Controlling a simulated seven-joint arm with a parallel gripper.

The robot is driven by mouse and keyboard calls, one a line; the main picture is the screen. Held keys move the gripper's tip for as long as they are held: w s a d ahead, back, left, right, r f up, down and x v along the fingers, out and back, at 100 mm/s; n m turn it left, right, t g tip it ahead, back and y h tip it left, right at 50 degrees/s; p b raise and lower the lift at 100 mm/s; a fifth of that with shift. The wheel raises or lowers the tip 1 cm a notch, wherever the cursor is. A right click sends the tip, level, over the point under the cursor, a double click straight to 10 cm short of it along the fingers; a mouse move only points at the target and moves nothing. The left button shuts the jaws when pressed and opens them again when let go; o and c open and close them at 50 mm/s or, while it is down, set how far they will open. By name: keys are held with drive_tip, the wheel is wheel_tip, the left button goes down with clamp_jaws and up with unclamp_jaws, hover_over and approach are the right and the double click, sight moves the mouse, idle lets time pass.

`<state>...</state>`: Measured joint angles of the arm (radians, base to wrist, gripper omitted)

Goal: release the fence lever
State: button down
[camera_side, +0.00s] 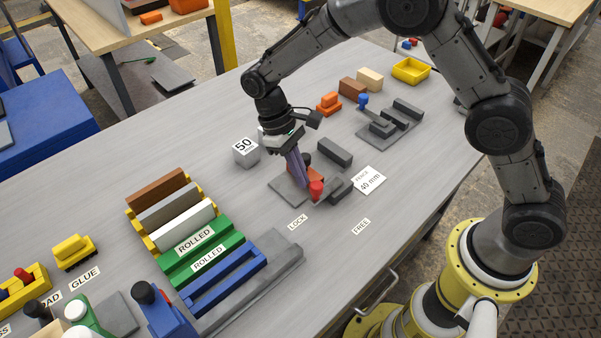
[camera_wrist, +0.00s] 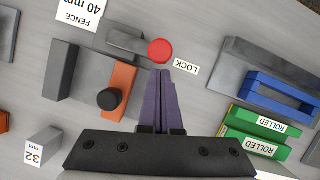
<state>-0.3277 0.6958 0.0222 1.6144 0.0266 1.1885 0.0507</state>
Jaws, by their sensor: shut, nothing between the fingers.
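The fence lever's red knob (camera_side: 316,188) stands at the front of the dark grey fence fixture (camera_side: 288,190), nearer the LOCK label (camera_side: 298,222) than the FREE label (camera_side: 361,226). In the wrist view the red knob (camera_wrist: 160,50) lies just beyond my fingertips, beside the LOCK label (camera_wrist: 186,67). My gripper (camera_side: 303,184) points down with its purple fingers together and empty, close by the knob on its left. The fingers also show in the wrist view (camera_wrist: 161,76). I cannot tell whether they touch the knob. The lever's arm is mostly hidden.
An orange block (camera_wrist: 124,82) with a black knob (camera_wrist: 108,98) sits on the fixture beside my fingers. A grey fence bar (camera_side: 335,152) and a "FENCE 40 mm" card (camera_side: 369,180) are close by. The table front near FREE is clear.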

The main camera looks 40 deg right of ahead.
sight(312, 192)
idle(0.4)
drive_tip(key=shift+s+a+n, duration=0.1)
drive_tip(key=shift+s+n, duration=0.15)
drive_tip(key=shift+n, duration=0.15)
drive_tip(key=shift+s+a, duration=0.1)
drive_tip(key=shift+s, duration=0.1)
drive_tip(key=shift+s+a+n+t+h, duration=0.15)
drive_tip(key=shift+s+n+h, duration=0.15)
drive_tip(key=shift+s+n, duration=0.35)
drive_tip(key=shift+s+a+n+t+h, duration=0.15)
drive_tip(key=shift+s+n+h, duration=0.2)
drive_tip(key=shift+n, duration=0.5)
drive_tip(key=s+n, duration=0.1)
drive_tip(key=s+n+h, duration=0.1)
drive_tip(key=n, duration=0.1)
drive_tip(key=shift+s+d+n+t, duration=0.2)
drive_tip(key=shift+s+n+t, duration=0.1)
drive_tip(key=shift+s+t, duration=0.1)
drive_tip(key=s+n, duration=0.1)
drive_tip(key=s+d+n+t, duration=0.1)
drive_tip(key=n, duration=0.1)
drive_tip(key=shift+s+h, duration=0.3)
drive_tip(key=shift+h, duration=0.05)
drive_tip(key=shift+s+d+n+t, duration=0.4)
drive_tip(key=shift+s+d+n, duration=0.1)
drive_tip(key=shift+n, duration=0.5)
drive_tip(key=shift+s+d+n+t, duration=0.4)
drive_tip(key=shift+s+d+n, duration=0.1)
drive_tip(key=shift+n, duration=0.5)
drive_tip(key=shift+a, duration=0.15)
